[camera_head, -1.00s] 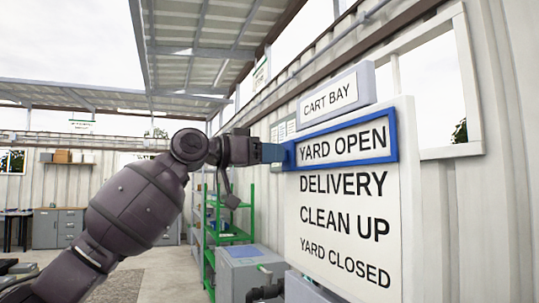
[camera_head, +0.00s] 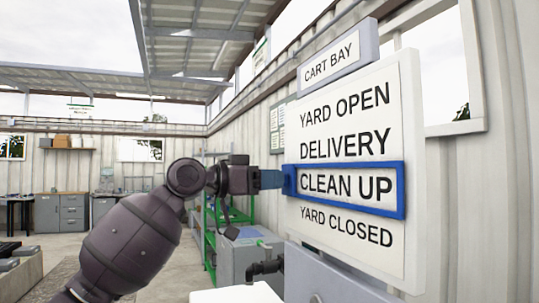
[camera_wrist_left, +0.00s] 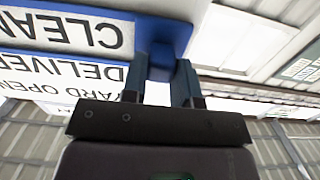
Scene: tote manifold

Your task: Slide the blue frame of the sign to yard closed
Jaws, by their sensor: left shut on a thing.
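The white sign (camera_head: 407,120) has four lines: YARD OPEN, DELIVERY, CLEAN UP and YARD CLOSED. The blue frame (camera_head: 350,208) surrounds CLEAN UP, one line above YARD CLOSED. My left gripper (camera_head: 283,179) is at the frame's left end, shut on its blue tab. In the left wrist view the two fingers of the gripper (camera_wrist_left: 160,80) close around the tab of the blue frame (camera_wrist_left: 178,32), and the sign (camera_wrist_left: 60,90) appears upside down. The gripper hides most of the tab in the head view. My right gripper is not in view.
A CART BAY plate (camera_head: 338,55) tops the sign. Below it are a grey cabinet (camera_head: 330,283) and a grey box with a dark pipe (camera_head: 240,265). A green shelf (camera_head: 210,235) stands behind my left arm. The corrugated wall (camera_head: 465,200) is behind the sign.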

